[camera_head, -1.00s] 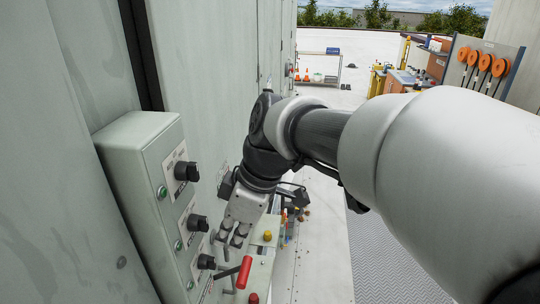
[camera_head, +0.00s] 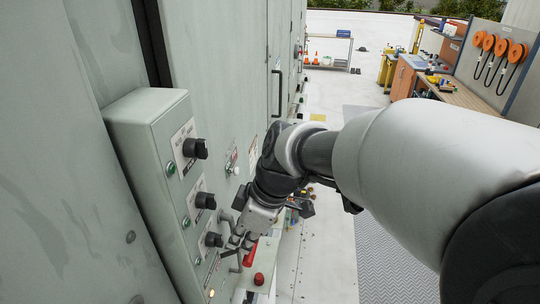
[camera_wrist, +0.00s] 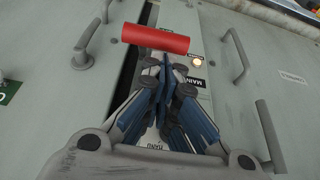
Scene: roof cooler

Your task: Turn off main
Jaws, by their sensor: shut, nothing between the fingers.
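A red handle (camera_wrist: 155,38) lies crosswise in the wrist view, just beyond my fingertips, beside a label reading "MAIN" (camera_wrist: 190,82). A lamp (camera_wrist: 197,62) glows next to the label. My gripper (camera_wrist: 163,68) is shut and empty, its blue-sided fingers pointing at the handle. I cannot tell whether they touch it. In the head view the red handle (camera_head: 249,257) shows low on the panel, with my gripper (camera_head: 236,243) close to it and partly covering its surroundings.
A grey control box (camera_head: 150,140) with black knobs (camera_head: 195,148) and green lamps stands left of my arm. Grey handles (camera_wrist: 234,55) stick out around the panel in the wrist view. A red button (camera_head: 259,279) sits near the red handle. Open floor (camera_head: 325,250) lies to the right.

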